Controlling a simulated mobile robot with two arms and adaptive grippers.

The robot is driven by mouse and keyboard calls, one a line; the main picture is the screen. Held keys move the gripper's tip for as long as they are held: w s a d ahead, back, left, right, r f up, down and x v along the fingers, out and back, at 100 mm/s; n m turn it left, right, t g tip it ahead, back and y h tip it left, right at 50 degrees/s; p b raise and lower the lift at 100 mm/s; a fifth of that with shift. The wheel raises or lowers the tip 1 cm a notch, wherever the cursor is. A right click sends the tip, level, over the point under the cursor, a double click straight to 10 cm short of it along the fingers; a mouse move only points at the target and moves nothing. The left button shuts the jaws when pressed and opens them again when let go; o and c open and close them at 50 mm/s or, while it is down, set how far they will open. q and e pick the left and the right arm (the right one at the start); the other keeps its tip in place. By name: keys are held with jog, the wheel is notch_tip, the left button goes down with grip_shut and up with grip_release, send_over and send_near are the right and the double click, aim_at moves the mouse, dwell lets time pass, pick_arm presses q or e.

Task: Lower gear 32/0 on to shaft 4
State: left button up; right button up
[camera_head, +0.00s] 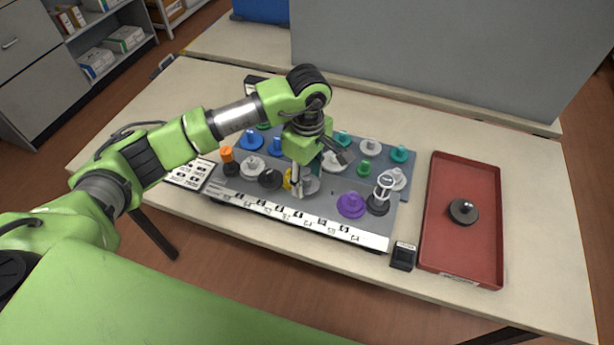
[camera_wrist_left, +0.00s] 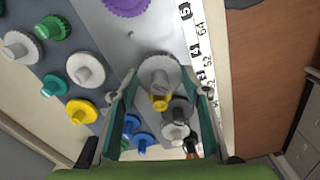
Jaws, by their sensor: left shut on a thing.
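My left gripper (camera_head: 302,187) is over the front middle of the grey gear board (camera_head: 325,211), pointing down. In the left wrist view its two teal-sided fingers (camera_wrist_left: 160,88) are closed in around a grey gear (camera_wrist_left: 158,70), which it holds. The same grey gear shows partly behind the fingers in the head view (camera_head: 311,185). A yellow part (camera_wrist_left: 160,102) shows right beside its hub. I cannot read which shaft lies under the gear, and the shaft itself is hidden. I cannot tell the gap between gear and board. My right gripper is not in view.
A purple gear (camera_head: 351,205) and a black one (camera_head: 270,179) stand in the front row on either side. More coloured gears fill the rows behind. A red tray (camera_head: 432,225) at the right holds a dark gear (camera_head: 463,211). A small black box (camera_head: 403,255) stands near the tray.

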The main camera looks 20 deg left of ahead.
aim_at(308, 176)
pick_arm(q)
jog(key=shift+b, duration=0.3)
dwell(0.5)
jog(key=shift+f+b, duration=0.35)
jog(key=shift+b, duration=0.25)
jog(key=shift+b, duration=0.3)
dwell(1.3)
jog(key=shift+f+b, duration=0.95)
jog(key=shift+b, duration=0.05)
dwell(0.6)
jog(key=o, duration=1.1)
jog(key=shift+o, duration=0.2)
notch_tip(308, 176, up, 12)
jog(key=shift+r, duration=0.1)
